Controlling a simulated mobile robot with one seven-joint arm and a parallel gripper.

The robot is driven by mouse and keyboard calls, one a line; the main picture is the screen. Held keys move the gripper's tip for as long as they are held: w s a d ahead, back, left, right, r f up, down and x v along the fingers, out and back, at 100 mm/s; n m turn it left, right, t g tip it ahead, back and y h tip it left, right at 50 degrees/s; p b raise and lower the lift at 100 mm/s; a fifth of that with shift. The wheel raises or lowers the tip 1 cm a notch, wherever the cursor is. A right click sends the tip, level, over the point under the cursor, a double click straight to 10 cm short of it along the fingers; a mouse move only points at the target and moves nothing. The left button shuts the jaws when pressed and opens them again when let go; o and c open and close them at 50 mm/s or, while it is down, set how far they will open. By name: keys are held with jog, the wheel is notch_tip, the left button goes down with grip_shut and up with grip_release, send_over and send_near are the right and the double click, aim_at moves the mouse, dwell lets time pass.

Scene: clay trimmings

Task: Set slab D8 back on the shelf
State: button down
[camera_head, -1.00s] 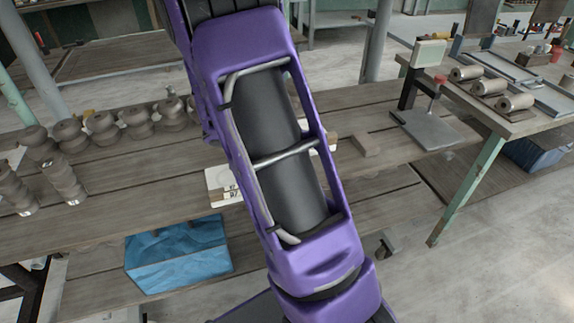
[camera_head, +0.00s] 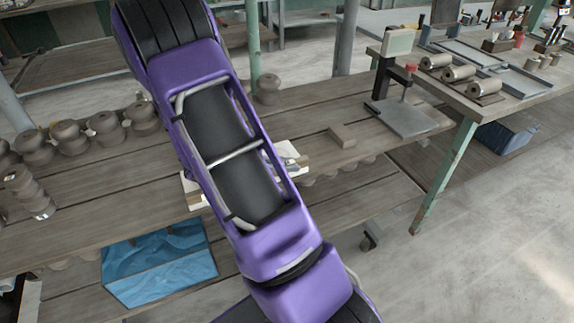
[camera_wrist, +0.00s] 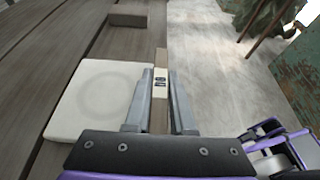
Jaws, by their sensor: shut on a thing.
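My gripper (camera_wrist: 161,74) is shut on a thin grey-brown slab (camera_wrist: 160,58) standing on edge between its two fingers in the wrist view. A small white label with dark marks is on the slab's top edge; the marks are too small to read surely as D8. My arm hides the slab and the gripper in the head view. The wooden shelf (camera_head: 320,195) spans the head view, its planks also showing in the wrist view (camera_wrist: 55,40). I cannot tell whether the slab touches the shelf.
A white square bat (camera_wrist: 92,98) with a faint ring lies left of my gripper. A brown block (camera_head: 342,135) lies farther along the shelf, near a metal stand (camera_head: 405,118). Stacked clay pots (camera_head: 70,140) stand at left. A blue-covered box (camera_head: 158,262) is below.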

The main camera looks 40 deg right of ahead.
jog(key=shift+f, duration=0.15)
jog(key=c, duration=0.8)
grip_release()
jog(key=shift+o, duration=0.2)
jog(key=shift+r, duration=0.2)
jog(key=shift+w+a+r, duration=0.1)
jog(key=shift+a+r, duration=0.05)
jog(key=shift+a, duration=0.1)
jog(key=p+v, duration=0.1)
jog(key=v, duration=1)
jog(key=shift+a, duration=0.25)
jog(key=shift+w, duration=0.15)
